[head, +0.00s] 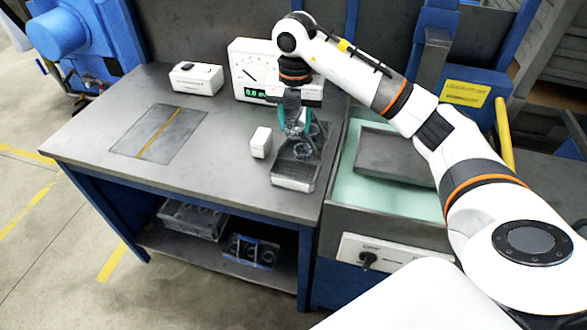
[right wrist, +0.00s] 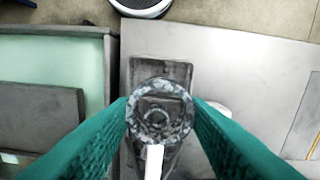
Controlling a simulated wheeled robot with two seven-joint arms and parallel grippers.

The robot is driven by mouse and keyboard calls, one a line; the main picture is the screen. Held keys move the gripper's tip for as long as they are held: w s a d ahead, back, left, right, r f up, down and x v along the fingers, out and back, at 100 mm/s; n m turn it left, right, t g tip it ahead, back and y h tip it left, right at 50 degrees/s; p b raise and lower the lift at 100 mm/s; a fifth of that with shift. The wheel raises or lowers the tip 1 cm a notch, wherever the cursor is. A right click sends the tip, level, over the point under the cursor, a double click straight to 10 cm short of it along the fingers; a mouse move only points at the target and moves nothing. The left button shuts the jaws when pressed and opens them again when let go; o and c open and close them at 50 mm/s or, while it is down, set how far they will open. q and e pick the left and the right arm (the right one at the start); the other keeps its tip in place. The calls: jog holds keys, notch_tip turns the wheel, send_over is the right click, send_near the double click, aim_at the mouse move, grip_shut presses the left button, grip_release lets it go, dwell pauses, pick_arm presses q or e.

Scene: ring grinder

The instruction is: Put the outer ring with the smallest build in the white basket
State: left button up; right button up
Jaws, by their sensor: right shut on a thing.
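My right gripper (head: 297,130), with teal fingers, is above the shallow tray on the workbench. In the right wrist view its fingers (right wrist: 160,115) are shut on a grey, mottled outer ring (right wrist: 134,112), one on each side. Through this ring's opening a smaller round shape shows below. In the head view a ring (head: 302,151) shows in or over the dark tray (head: 293,184), which has a pale front wall. I cannot tell whether that tray is the white basket; no other clearly white basket shows. My left gripper is out of view.
A white gauge with a dial and green display (head: 250,62) stands behind the gripper. A small white block (head: 261,142) is left of the tray. A white box (head: 196,79) stands at the back left. Bins (head: 193,219) sit on the lower shelf.

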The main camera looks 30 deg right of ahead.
aim_at(295, 177)
notch_tip(295, 177, down, 15)
jog(key=p, duration=0.2)
jog(key=shift+p, duration=0.35)
jog(key=shift+f, duration=0.1)
jog(key=o, duration=1.1)
notch_tip(295, 177, up, 12)
jog(key=b, duration=0.2)
jog(key=shift+b, duration=0.35)
